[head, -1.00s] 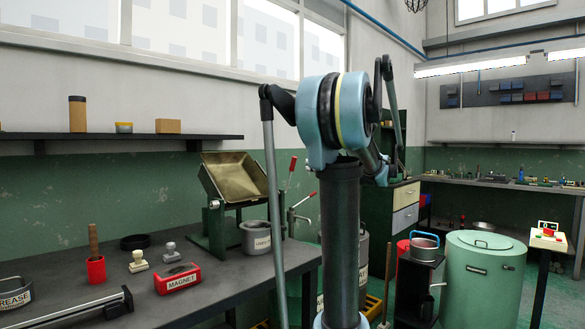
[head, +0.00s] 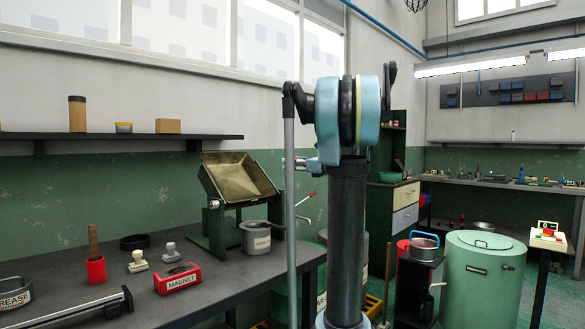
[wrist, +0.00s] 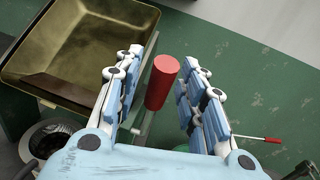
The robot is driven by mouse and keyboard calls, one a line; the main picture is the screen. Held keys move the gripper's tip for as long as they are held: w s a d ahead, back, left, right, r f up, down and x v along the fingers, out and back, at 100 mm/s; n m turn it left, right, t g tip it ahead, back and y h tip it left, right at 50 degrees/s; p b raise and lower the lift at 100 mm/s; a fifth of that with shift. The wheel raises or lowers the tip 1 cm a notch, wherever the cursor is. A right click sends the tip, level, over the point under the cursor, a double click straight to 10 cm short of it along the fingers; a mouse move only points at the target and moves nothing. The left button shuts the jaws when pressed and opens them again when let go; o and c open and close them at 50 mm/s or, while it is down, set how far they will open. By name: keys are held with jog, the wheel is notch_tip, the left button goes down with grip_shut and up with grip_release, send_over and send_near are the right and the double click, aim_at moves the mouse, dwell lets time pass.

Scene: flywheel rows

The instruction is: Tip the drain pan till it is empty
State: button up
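The drain pan (head: 240,182) is a brassy square pan, tilted in a green stand (head: 212,228) on the bench. It also fills the upper left of the wrist view (wrist: 85,50) and looks bare inside, with brown stains. A lever with a red grip (wrist: 162,82) stands beside the pan. My gripper (wrist: 160,70) is open with its fingers on either side of the red grip; whether they touch it cannot be told. In the head view my gripper (head: 306,162) is small, right of the pan, and hides the grip.
A grey labelled pot (head: 256,238) stands at the pan's right front. A second red-tipped lever (head: 312,194) sticks out nearby. A red magnet block (head: 177,279), stamps and a red cup (head: 95,269) lie left on the bench. A green drum (head: 483,280) stands right.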

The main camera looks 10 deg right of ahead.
grip_shut()
jog(key=shift+s+d+f+n+t+y, duration=0.25)
jog(key=shift+s+d+f+t+y, duration=0.4)
jog(key=shift+s, duration=0.2)
jog(key=shift+s+d+f+n+t+y, duration=0.25)
jog(key=shift+s+d+f+t+y, duration=0.3)
jog(key=shift+s+t+y, duration=0.25)
grip_release()
jog(key=shift+r, duration=0.1)
jog(key=shift+d, duration=0.1)
jog(key=v, duration=1.2)
